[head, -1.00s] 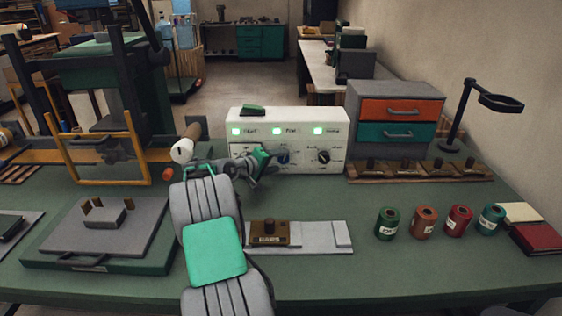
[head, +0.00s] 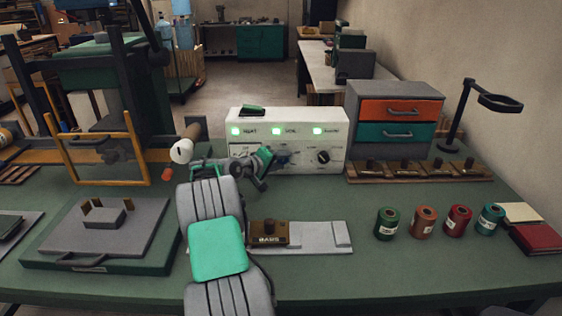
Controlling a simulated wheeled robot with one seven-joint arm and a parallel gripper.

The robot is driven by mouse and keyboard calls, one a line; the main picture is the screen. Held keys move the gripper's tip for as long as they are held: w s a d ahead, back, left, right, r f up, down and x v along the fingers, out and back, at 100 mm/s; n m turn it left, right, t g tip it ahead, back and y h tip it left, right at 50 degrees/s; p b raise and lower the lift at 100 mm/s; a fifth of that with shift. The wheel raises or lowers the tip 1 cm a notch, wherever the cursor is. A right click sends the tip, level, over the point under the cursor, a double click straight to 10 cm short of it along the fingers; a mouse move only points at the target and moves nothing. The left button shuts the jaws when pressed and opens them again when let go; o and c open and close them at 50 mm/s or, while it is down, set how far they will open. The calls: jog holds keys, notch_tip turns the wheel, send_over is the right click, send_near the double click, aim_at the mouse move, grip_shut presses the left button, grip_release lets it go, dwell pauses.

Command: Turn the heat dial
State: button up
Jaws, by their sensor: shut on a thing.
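A white control box (head: 310,119) stands at the back middle of the bench, with green lights along its front. A blue dial (head: 283,158) sits mid-front on it, partly covered by my gripper. My gripper (head: 270,158) reaches the box front from the left and is shut on the blue dial. The dial's pointer is hidden. A black dial (head: 323,157) to the right is clear of my gripper. My wrist covers part of the left front. The labels are too small to read surely.
A grey drawer cabinet (head: 368,89) stands right of the box, behind a wooden rack of brown blocks (head: 374,177). Several spools (head: 424,222) stand at front right. A brown block (head: 266,233) sits on a grey plate (head: 315,236) near my arm. A press (head: 105,100) stands left.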

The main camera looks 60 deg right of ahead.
grip_shut()
jog(key=shift+r+m, duration=0.1)
jog(key=shift+m, duration=0.2)
jog(key=shift+s+r+m+t+y, duration=0.1)
jog(key=shift+s+m+t+y, duration=0.05)
jog(key=shift+m+t+y, duration=0.7)
jog(key=shift+s+d+m+t+y, duration=0.15)
jog(key=shift+m+t+y, duration=0.5)
jog(key=shift+t+y, duration=0.4)
jog(key=shift+m+t+y+b, duration=0.6)
jog(key=shift+m+t, duration=0.1)
jog(key=shift+t, duration=0.5)
